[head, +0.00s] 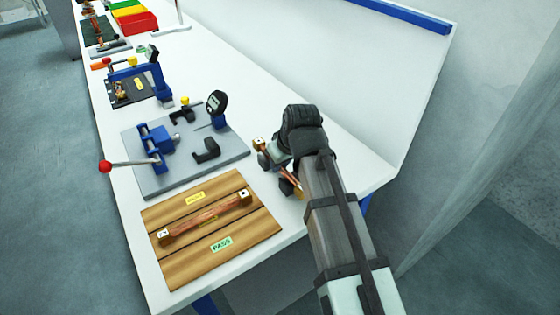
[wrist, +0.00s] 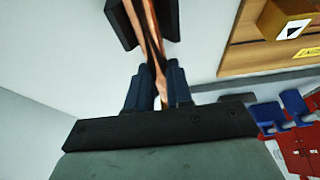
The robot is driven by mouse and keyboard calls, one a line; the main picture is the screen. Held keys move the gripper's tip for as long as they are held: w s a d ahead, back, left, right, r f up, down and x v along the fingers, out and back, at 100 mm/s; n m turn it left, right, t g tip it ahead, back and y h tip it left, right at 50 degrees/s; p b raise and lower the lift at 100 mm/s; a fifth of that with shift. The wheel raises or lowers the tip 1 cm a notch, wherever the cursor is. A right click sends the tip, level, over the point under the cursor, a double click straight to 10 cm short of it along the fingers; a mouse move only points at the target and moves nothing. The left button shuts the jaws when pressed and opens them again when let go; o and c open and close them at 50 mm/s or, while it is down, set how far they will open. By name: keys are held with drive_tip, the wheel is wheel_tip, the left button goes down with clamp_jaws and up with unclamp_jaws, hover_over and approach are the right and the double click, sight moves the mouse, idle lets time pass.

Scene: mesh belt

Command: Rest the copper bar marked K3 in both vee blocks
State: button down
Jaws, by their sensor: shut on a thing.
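My gripper (head: 280,169) is shut on a copper bar (head: 290,179) with a brass-coloured end block, held near the right of the bench, to the right of the grey base plate. In the wrist view the bar (wrist: 149,35) runs between the dark fingers; its mark cannot be read. Two black vee blocks, one farther (head: 183,115) and one nearer (head: 206,152), stand on the grey plate (head: 160,184) with no bar in them. A second copper bar (head: 207,216) lies on the wooden board (head: 177,273), its end marks too small to read.
A blue clamp (head: 157,144) with a red-knobbed lever stands left of the vee blocks; a dial gauge (head: 217,101) stands behind them. The board carries a green PASS label (head: 221,244). A blue press (head: 146,75) and coloured bins (head: 136,22) stand farther back. White bench surface is clear beyond the gripper.

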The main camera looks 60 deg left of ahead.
drive_tip(key=shift+f, duration=0.3)
drive_tip(key=c, duration=0.9)
unclamp_jaws()
drive_tip(key=shift+c, duration=0.2)
drive_tip(key=v, duration=1.3)
drive_tip(key=shift+d+r, duration=0.2)
drive_tip(key=shift+r, duration=0.1)
